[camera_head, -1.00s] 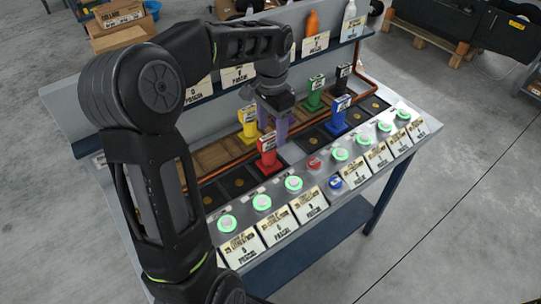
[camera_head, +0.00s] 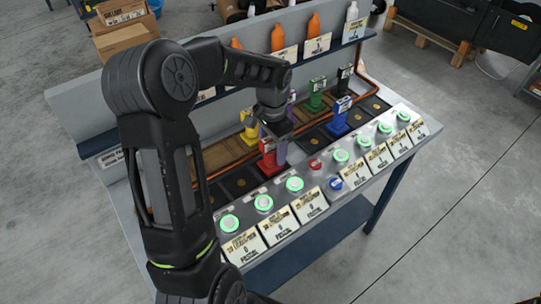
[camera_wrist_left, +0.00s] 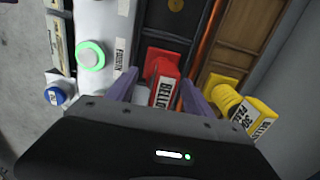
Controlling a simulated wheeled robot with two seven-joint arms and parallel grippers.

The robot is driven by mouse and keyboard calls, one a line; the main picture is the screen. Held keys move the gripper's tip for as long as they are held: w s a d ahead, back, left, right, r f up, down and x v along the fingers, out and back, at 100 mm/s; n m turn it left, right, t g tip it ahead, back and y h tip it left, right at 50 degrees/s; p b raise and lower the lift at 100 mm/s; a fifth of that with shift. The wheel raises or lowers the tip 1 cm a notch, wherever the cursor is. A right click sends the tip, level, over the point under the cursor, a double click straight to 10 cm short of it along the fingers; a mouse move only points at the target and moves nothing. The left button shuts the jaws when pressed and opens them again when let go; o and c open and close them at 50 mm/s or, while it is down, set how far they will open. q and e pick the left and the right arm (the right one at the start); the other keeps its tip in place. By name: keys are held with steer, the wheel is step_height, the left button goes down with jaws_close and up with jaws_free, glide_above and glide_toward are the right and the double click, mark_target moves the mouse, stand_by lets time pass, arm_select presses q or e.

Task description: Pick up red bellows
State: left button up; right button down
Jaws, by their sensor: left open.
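The red bellows (camera_head: 267,158) stands upright on a dark square in the front row of the bench. My left gripper (camera_head: 273,148) is right over it, with its purple fingers pointing down. In the left wrist view, the red bellows (camera_wrist_left: 162,72) shows between the two open fingers (camera_wrist_left: 153,92), one on each side; I cannot tell whether they touch it. Its label is partly hidden by the gripper body. My right gripper is in neither view.
A yellow bellows (camera_head: 249,125) stands close behind, beside one finger in the left wrist view (camera_wrist_left: 243,105). Green (camera_head: 316,95), blue (camera_head: 339,115) and black (camera_head: 344,77) ones stand to the right. Green-lit buttons (camera_head: 294,184) line the front. A shelf with bottles (camera_head: 278,38) runs behind.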

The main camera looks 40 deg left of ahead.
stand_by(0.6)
arm_select(q)
jaws_close()
stand_by(0.4)
